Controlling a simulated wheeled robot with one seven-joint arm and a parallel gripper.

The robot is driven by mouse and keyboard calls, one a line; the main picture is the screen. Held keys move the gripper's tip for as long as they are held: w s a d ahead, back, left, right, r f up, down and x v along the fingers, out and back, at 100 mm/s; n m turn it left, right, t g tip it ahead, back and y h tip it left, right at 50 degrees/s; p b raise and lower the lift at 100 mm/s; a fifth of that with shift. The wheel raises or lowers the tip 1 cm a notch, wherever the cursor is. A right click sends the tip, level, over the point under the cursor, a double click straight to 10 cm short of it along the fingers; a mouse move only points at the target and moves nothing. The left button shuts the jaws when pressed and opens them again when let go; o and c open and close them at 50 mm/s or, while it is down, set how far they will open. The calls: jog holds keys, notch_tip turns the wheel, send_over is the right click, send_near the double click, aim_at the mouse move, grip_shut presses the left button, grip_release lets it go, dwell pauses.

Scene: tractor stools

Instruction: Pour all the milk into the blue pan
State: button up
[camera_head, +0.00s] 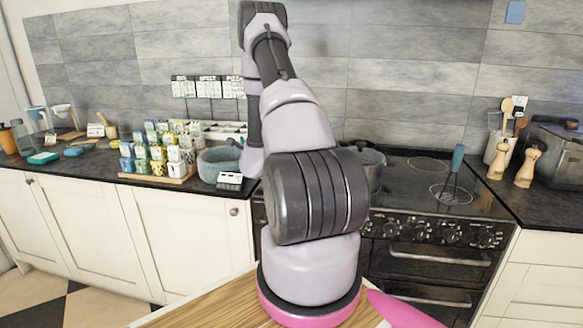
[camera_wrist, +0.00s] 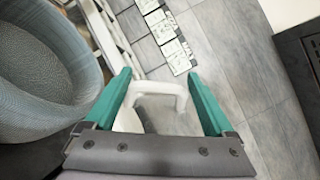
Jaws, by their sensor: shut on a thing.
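My gripper (camera_wrist: 157,77) has teal fingers on either side of a white handle-like piece (camera_wrist: 158,88) in the wrist view. It is shut on this white thing, whose lower part is mostly hidden behind the gripper body. No milk can be seen. A round blue-grey pan-like vessel (camera_wrist: 45,75) is close on the left of the wrist view, apart from the fingers; its visible inside looks empty. In the head view a similar blue-grey vessel (camera_head: 216,166) stands on the counter left of my arm. My arm hides the gripper there.
Several small colourful boxes (camera_head: 155,153) stand on a wooden board left of the vessel. A dark pot (camera_head: 371,158) is on the stove (camera_head: 425,190), with a teal-handled thing (camera_head: 457,160) farther right. Label cards (camera_wrist: 168,38) are on the tiled wall.

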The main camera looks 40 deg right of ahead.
jog(key=shift+f, duration=0.25)
jog(key=shift+f, duration=0.6)
jog(key=shift+f, duration=0.15)
jog(key=shift+f, duration=0.4)
jog(key=shift+s+d+r+m+h, duration=0.15)
jog(key=shift+r+m+h, duration=0.05)
jog(key=shift+r+m, duration=0.45)
jog(key=shift+s+d+r+m+h, duration=0.1)
jog(key=shift+d+r+m+h, duration=0.1)
jog(key=shift+r+m, duration=0.4)
jog(key=shift+f, duration=0.1)
jog(key=shift+f, duration=0.15)
jog(key=shift+f, duration=0.5)
